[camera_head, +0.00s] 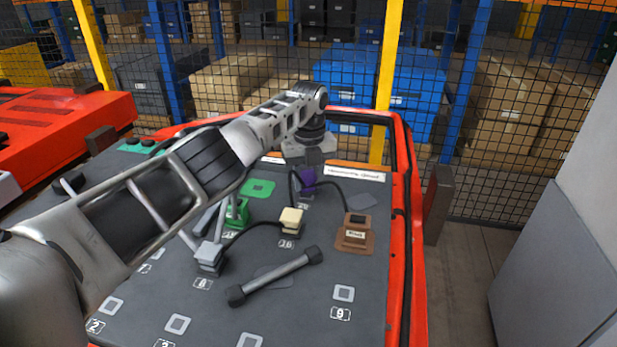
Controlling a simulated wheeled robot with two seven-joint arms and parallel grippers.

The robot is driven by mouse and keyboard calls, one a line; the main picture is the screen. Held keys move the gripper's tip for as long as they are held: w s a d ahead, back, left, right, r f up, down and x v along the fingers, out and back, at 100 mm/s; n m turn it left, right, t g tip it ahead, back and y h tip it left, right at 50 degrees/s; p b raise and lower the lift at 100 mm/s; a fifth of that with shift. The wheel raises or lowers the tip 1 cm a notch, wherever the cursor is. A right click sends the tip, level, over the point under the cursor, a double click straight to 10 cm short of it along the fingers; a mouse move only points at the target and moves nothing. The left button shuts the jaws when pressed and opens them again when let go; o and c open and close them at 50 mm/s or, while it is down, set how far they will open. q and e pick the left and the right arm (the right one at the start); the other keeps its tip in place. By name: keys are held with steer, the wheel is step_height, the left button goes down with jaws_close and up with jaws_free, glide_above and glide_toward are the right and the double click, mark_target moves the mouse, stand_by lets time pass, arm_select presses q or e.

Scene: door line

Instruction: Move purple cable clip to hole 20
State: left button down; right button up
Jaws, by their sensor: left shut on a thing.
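The purple cable clip (307,177) is at the far part of the dark door panel (205,287), with a black cable running from it toward a brown block (355,234). My left gripper (312,158) comes down over the purple clip from above and is shut on it. The fingertips are small and partly hidden by the gripper body. I cannot tell whether the clip touches the panel. Hole 20 cannot be made out, as several number labels are small or covered. My right gripper is not in view.
A cream clip (291,220) and a light grey clip (208,257) are joined by a black cable. A green clip (237,212) stands beside my left arm. A bar handle (276,276) crosses the panel's middle. A red frame (408,240) edges the panel.

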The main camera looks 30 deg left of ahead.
arm_select(q)
steer(key=shift+f, duration=0.15)
stand_by(0.3)
steer(key=shift+f+b, duration=0.6)
steer(key=shift+f, duration=0.05)
stand_by(0.3)
steer(key=c, duration=0.9)
jaws_free()
steer(key=shift+o, duration=0.2)
step_height(320, 180, up, 16)
steer(key=shift+p, duration=0.4)
